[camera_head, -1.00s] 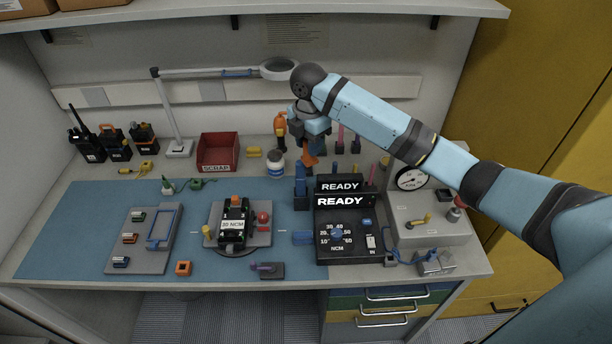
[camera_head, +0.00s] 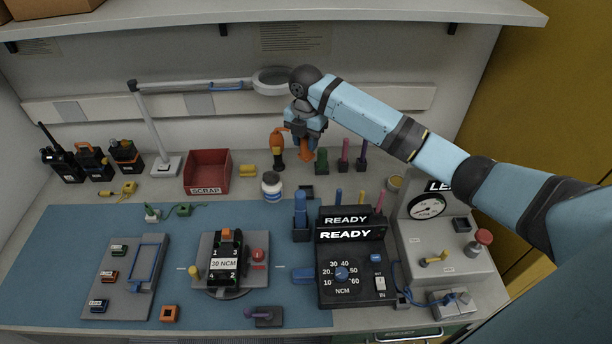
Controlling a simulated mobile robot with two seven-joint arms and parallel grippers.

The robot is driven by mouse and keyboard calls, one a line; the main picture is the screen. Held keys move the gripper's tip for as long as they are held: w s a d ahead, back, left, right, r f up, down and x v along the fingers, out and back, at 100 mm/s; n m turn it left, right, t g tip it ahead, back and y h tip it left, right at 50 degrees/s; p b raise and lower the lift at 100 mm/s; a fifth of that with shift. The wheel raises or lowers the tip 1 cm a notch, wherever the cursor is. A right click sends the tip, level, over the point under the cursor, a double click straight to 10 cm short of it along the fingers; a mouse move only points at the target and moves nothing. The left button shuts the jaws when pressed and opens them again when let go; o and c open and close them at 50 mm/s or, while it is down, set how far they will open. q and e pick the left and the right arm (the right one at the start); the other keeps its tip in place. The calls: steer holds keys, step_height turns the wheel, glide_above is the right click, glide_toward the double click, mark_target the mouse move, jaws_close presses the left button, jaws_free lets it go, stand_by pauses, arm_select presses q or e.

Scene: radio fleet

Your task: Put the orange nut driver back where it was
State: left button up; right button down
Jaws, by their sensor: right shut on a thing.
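My right gripper (camera_head: 305,130) is shut on the orange nut driver (camera_head: 306,151), just above the back part of the bench. The gripper's fingers and wrist hide the upper part of the nut driver. Its lower orange end points down beside a row of upright drivers: a green one (camera_head: 321,163), a pink one (camera_head: 343,156) and a purple one (camera_head: 361,157). I cannot tell whether the nut driver touches a holder or hangs free. My left gripper is not in view.
An orange-and-black tool (camera_head: 278,150) stands close left of the held driver. A white jar (camera_head: 271,186), a red scrap bin (camera_head: 207,172) and a lamp (camera_head: 165,130) are further left. The black READY unit (camera_head: 344,262) stands in front. The blue mat (camera_head: 70,250) has bare areas.

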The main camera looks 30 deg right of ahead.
step_height(320, 180, down, 12)
steer(key=shift+f+p, duration=0.25)
steer(key=shift+p, duration=0.1)
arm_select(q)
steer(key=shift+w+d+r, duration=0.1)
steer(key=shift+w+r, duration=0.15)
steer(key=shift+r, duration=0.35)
arm_select(e)
steer(key=shift+f, duration=0.4)
steer(key=shift+f, duration=0.1)
steer(key=shift+f, duration=0.3)
steer(key=c, duration=0.8)
jaws_free()
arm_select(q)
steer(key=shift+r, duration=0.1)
